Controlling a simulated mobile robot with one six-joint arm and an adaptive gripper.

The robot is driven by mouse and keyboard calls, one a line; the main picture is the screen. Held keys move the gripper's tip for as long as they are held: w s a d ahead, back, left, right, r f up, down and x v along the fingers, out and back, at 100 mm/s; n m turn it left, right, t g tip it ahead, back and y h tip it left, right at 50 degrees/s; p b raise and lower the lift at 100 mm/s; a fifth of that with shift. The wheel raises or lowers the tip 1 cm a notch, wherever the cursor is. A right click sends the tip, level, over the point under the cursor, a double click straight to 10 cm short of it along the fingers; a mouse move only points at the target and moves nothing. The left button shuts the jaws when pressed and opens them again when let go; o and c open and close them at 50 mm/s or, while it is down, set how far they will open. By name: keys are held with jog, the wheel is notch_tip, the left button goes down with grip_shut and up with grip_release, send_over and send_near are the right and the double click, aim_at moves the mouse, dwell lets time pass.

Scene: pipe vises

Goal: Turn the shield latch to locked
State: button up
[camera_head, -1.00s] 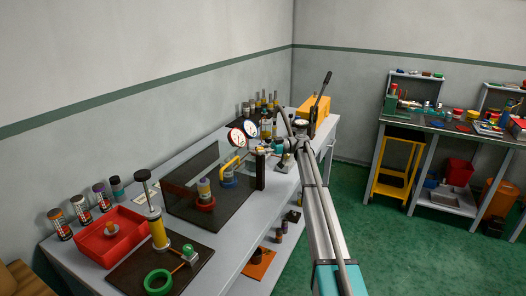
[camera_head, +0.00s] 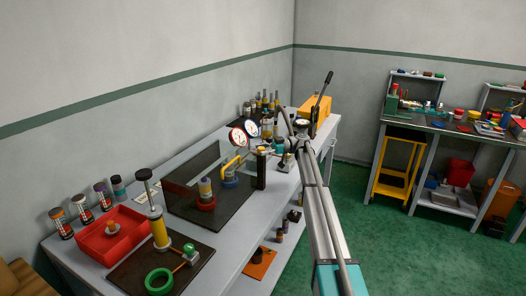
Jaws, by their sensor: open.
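A dark see-through shield (camera_head: 207,166) stands over a black plate on the near grey bench. A yellow handle (camera_head: 232,165) shows at its right part. A dark upright post (camera_head: 261,174) stands at the shield's right edge, with a small brass-coloured piece (camera_head: 261,149) on top, which may be the latch; its setting is too small to tell. My gripper (camera_head: 270,152) is open beside the top of this post, at its right. The fingertips are tiny here, and I cannot tell whether they touch the piece.
Two round gauges (camera_head: 237,136) stand behind the post. Several bottles (camera_head: 268,100) and a yellow box (camera_head: 314,109) are at the bench's far end. A red tray (camera_head: 112,234) and a green ring (camera_head: 159,281) are at the near end. Green floor lies open at right.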

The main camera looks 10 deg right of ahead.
jog(key=shift+d, duration=0.1)
jog(key=w+d, duration=0.2)
jog(key=d, duration=0.9)
jog(key=shift+d, duration=0.3)
jog(key=s+a+f+m+h+p, duration=0.1)
jog(key=s+a+f+m+h, duration=0.2)
jog(key=s, duration=0.5)
jog(key=s+a+f+m+t+h, duration=0.1)
jog(key=s+a+f+m+h, duration=0.2)
jog(key=s+a, duration=0.3)
jog(key=s+a+f+m+h+p, duration=0.1)
jog(key=s+a+f+m, duration=0.3)
jog(key=s, duration=0.6)
jog(key=shift+s+a+m+h+p, duration=0.25)
jog(key=shift+a+m+h+p, duration=0.15)
jog(key=shift+m+h, duration=0.4)
jog(key=s+d+f+m+t+h+p, duration=0.1)
jog(key=s+m+h, duration=0.3)
jog(key=s, duration=0.7)
jog(key=s+d+f+m+h+p, duration=0.1)
jog(key=s+m+h, duration=0.3)
jog(key=s, duration=0.7)
jog(key=shift+s+d+f+t+h, duration=0.4)
jog(key=shift+f+h, duration=0.2)
jog(key=shift+f, duration=0.2)
